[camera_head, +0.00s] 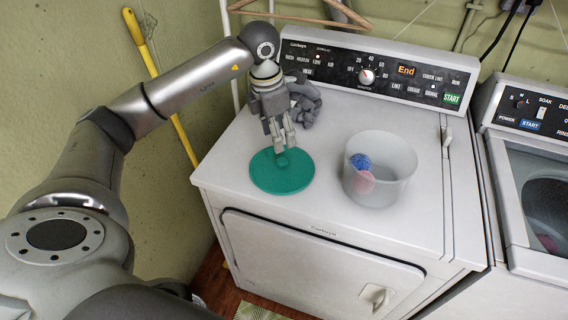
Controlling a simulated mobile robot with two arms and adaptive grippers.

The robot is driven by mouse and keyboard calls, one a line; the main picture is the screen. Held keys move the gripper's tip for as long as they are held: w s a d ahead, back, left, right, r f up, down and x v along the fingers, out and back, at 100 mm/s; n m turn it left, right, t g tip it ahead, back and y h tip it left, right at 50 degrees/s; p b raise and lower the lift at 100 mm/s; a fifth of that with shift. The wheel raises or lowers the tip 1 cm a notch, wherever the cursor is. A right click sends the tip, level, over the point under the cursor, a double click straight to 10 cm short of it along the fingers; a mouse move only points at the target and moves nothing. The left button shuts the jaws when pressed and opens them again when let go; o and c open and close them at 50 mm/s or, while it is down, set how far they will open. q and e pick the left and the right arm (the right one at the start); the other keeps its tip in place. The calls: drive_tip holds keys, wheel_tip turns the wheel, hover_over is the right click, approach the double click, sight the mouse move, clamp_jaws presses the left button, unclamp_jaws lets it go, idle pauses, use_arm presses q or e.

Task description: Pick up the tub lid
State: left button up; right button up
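The tub lid (262,178) is a round teal disc with a small raised knob near its middle. It lies flat on the front left of the white dryer top. My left gripper (285,146) points down over the lid's far part, with its fingertips close to the knob. The fingertips are close together; I cannot tell whether they touch the knob or have a gap between them. A translucent tub (397,170) without a cover stands to the right of the lid, with a blue ball and a pink ball inside. My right gripper is not in view.
A grey lumpy object (306,102) sits behind my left gripper, partly hidden. The dryer's control panel (375,72) rises at the back. A washer (530,150) stands to the right. A yellow pole (158,75) leans on the wall. The dryer top's front right is clear.

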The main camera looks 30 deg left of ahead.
use_arm(q)
hover_over(282, 159)
drive_tip(key=f, duration=0.2)
drive_tip(key=s+f, duration=0.1)
drive_tip(key=f, duration=0.1)
drive_tip(key=shift+p, duration=0.4)
drive_tip(key=f, duration=0.1)
drive_tip(key=f+p, duration=0.1)
drive_tip(key=f, duration=0.1)
drive_tip(key=f+p, duration=0.1)
drive_tip(key=f, duration=0.1)
drive_tip(key=shift+w, duration=0.25)
drive_tip(key=shift+w+f, duration=0.1)
drive_tip(key=shift+f, duration=0.1)
drive_tip(key=c, duration=1.1)
drive_tip(key=shift+r, duration=0.1)
